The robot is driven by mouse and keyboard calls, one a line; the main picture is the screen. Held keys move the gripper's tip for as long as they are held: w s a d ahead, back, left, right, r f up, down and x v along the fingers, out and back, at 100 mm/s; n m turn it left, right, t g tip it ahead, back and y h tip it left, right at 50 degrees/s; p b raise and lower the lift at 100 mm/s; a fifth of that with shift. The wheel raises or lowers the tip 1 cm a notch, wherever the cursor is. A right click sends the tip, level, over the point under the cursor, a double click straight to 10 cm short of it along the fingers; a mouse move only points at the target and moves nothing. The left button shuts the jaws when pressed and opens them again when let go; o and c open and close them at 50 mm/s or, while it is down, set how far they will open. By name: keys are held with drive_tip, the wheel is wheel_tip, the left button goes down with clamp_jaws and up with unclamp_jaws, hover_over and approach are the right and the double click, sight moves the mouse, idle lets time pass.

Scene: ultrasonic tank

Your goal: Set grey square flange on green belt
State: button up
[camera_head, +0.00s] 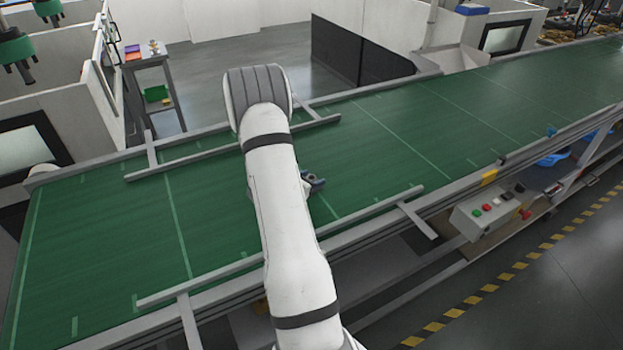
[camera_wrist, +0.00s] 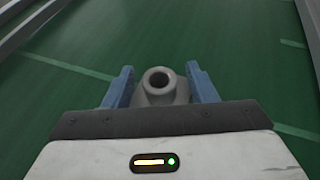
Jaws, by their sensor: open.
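The grey flange (camera_wrist: 160,98) shows in the wrist view as a rounded neck with a round hole on top, widening to a base. It is between the two blue fingers of my gripper (camera_wrist: 159,70), with a narrow gap visible on each side. My gripper is open around it. The lower part of the flange is hidden by the gripper body. The green belt (camera_wrist: 235,55) is beneath them. In the head view, my gripper (camera_head: 314,183) is low over the middle of the green belt (camera_head: 420,130), mostly hidden behind my arm; the flange cannot be made out there.
Metal guide rails (camera_head: 375,208) run along the near and far sides of the belt. A control box with coloured buttons (camera_head: 492,212) hangs on the belt's near side. The belt surface is clear to the left and right of my arm.

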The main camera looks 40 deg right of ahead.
drive_tip(key=shift+r, duration=0.1)
drive_tip(key=b+v, duration=0.3)
drive_tip(key=v, duration=0.8)
drive_tip(key=shift+w+a, duration=0.1)
drive_tip(key=shift+a+r+b, duration=0.25)
drive_tip(key=shift+a+b, duration=0.05)
drive_tip(key=shift+a, duration=0.15)
drive_tip(key=s+a+r+m+g+y, duration=0.2)
drive_tip(key=s+a+r+m+y, duration=0.2)
drive_tip(key=s+a+r+m, duration=0.65)
drive_tip(key=s+a+r+m+t+y, duration=0.2)
drive_tip(key=s+a+m+y, duration=0.1)
drive_tip(key=a, duration=0.6)
drive_tip(key=s+a+r+m+t+y, duration=0.2)
drive_tip(key=s+a+r+m+y, duration=0.1)
drive_tip(key=a, duration=0.7)
drive_tip(key=s+m+y, duration=0.1)
drive_tip(key=m+y, duration=0.1)
drive_tip(key=y, duration=0.1)
drive_tip(key=shift+s+a, duration=0.2)
drive_tip(key=shift+a, duration=0.1)
drive_tip(key=shift+r, duration=0.1)
